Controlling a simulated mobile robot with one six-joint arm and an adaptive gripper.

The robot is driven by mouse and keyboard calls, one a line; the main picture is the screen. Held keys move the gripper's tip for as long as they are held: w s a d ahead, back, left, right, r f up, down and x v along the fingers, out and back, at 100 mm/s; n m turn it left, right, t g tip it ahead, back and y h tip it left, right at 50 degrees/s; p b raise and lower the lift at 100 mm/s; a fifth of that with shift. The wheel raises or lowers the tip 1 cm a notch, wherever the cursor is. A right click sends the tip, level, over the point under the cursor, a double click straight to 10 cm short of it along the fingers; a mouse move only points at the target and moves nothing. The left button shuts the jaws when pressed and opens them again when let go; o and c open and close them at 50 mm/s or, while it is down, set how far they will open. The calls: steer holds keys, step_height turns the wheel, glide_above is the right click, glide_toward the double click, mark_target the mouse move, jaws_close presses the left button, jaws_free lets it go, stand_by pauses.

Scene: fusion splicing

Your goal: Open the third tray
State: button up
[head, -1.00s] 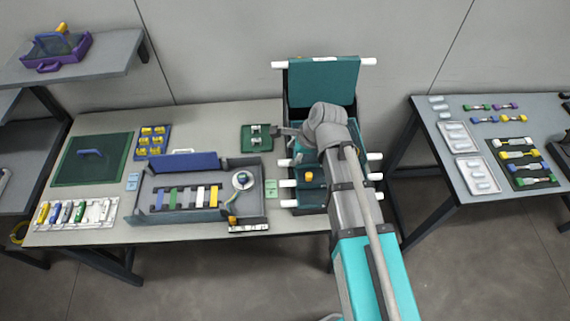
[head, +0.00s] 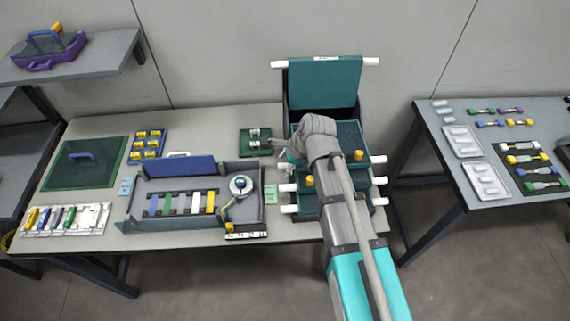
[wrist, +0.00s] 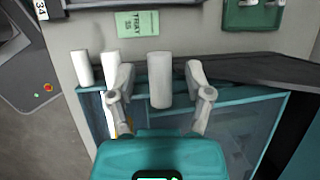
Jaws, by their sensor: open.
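The teal tray unit (head: 345,140) stands at the right end of the main table, its lid raised at the back. Its stacked trays have white side handles: upper (head: 283,167), middle (head: 287,187) and lower (head: 290,209) on the left. Orange knobs (head: 309,182) show on the trays. Which tray is the third is unclear. My gripper (head: 279,146) is at the unit's left side, above those handles. In the wrist view my open gripper (wrist: 159,78) has its fingers apart on either side of a white handle (wrist: 159,82), with no clear contact. My arm hides part of the trays.
A green tray label (wrist: 137,23) lies on the table beside the unit. A grey work tray with strips (head: 215,223) and a small green fixture (head: 254,141) stand to the left. The right table (head: 445,165) is separated by a floor gap.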

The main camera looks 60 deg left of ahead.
jaws_close()
steer(key=shift+s+r, duration=0.1)
stand_by(0.4)
